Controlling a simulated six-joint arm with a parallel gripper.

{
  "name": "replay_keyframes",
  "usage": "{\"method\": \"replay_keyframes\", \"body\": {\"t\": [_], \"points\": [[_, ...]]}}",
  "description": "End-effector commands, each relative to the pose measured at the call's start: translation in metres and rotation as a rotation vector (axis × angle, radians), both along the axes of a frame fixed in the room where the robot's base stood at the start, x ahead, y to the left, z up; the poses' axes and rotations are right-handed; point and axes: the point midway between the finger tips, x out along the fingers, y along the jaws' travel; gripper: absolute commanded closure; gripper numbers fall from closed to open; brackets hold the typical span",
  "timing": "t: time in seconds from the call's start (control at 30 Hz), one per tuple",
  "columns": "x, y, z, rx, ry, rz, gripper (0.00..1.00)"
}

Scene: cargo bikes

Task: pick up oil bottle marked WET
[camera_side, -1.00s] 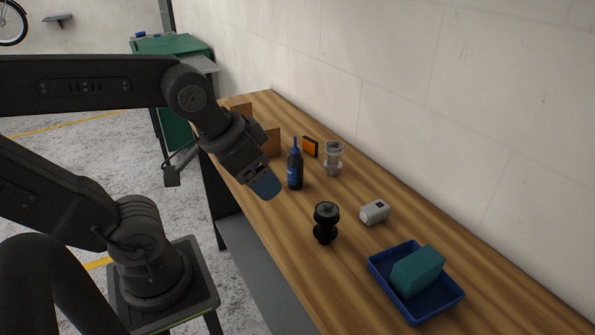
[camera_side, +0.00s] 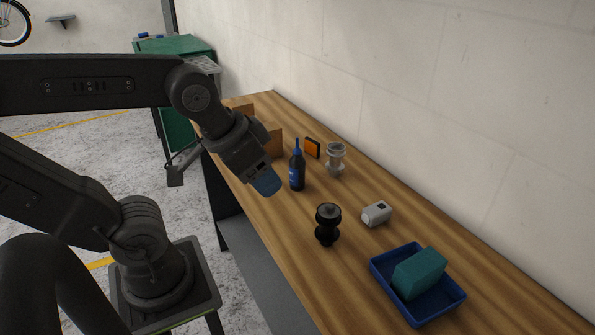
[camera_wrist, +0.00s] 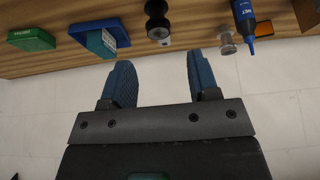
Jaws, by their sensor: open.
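The oil bottle (camera_side: 297,172) is black with a blue cap and spout and stands upright on the wooden bench. In the wrist view the bottle (camera_wrist: 243,14) is at the top right, cut by the frame edge, and its blue label reads WET. My gripper (camera_side: 268,183) is above the bench, just left of the bottle in the side view, and apart from it. In the wrist view my gripper (camera_wrist: 158,66) shows two blue fingers spread apart with nothing between them.
A black spool-shaped part (camera_side: 327,224), a small white-grey cylinder (camera_side: 376,213), a clear grey part (camera_side: 335,158) and an orange-black box (camera_side: 312,147) stand nearby. A blue tray (camera_side: 416,319) holds a teal block (camera_side: 419,272). Cardboard boxes (camera_side: 274,143) are behind the gripper. A wall borders the bench.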

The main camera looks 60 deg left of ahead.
Motion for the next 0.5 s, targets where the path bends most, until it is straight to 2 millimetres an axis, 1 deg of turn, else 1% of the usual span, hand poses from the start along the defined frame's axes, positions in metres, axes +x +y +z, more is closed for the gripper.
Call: {"method": "replay_keyframes", "body": {"t": [0.07, 0.17, 0.27, 0.3, 0.37, 0.4, 0.5], "points": [[0.009, 0.006, 0.005, -0.002, 0.010, 0.046, 0.45], [0.033, 0.023, 0.016, -0.011, 0.033, 0.171, 0.45], [0.065, 0.052, 0.027, -0.022, 0.059, 0.350, 0.45], [0.078, 0.065, 0.031, -0.026, 0.068, 0.425, 0.45], [0.096, 0.086, 0.035, -0.031, 0.078, 0.533, 0.45], [0.107, 0.099, 0.037, -0.035, 0.083, 0.601, 0.45], [0.128, 0.129, 0.038, -0.039, 0.091, 0.743, 0.45]]}}
